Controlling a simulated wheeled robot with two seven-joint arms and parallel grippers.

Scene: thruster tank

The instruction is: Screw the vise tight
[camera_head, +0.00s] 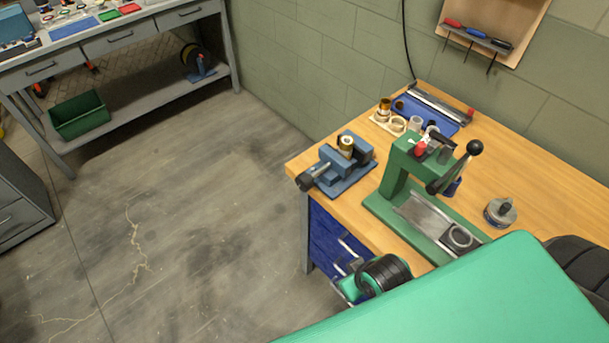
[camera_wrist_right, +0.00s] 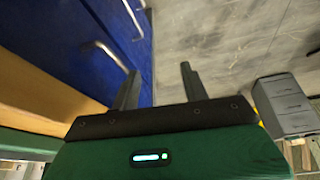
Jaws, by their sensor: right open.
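The blue vise (camera_head: 348,172) sits on the left end of the wooden workbench in the head view. A brass-coloured cylindrical part (camera_head: 346,144) stands upright at its jaws; I cannot tell how firmly it is held. The vise's screw end with a dark knob (camera_head: 305,181) points left, close to the bench edge. My right gripper (camera_wrist_right: 160,84) is open and empty in the right wrist view, beside the blue drawer front and apart from the vise, which that view does not show. My left gripper is not in view.
A green press (camera_head: 397,165) with a ball-ended lever stands right of the vise. A blue tray (camera_head: 430,109) and small rings lie behind. A grey round part (camera_head: 500,212) lies farther right. Blue drawers (camera_head: 332,240) with handles are below the bench. The floor left of the bench is clear.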

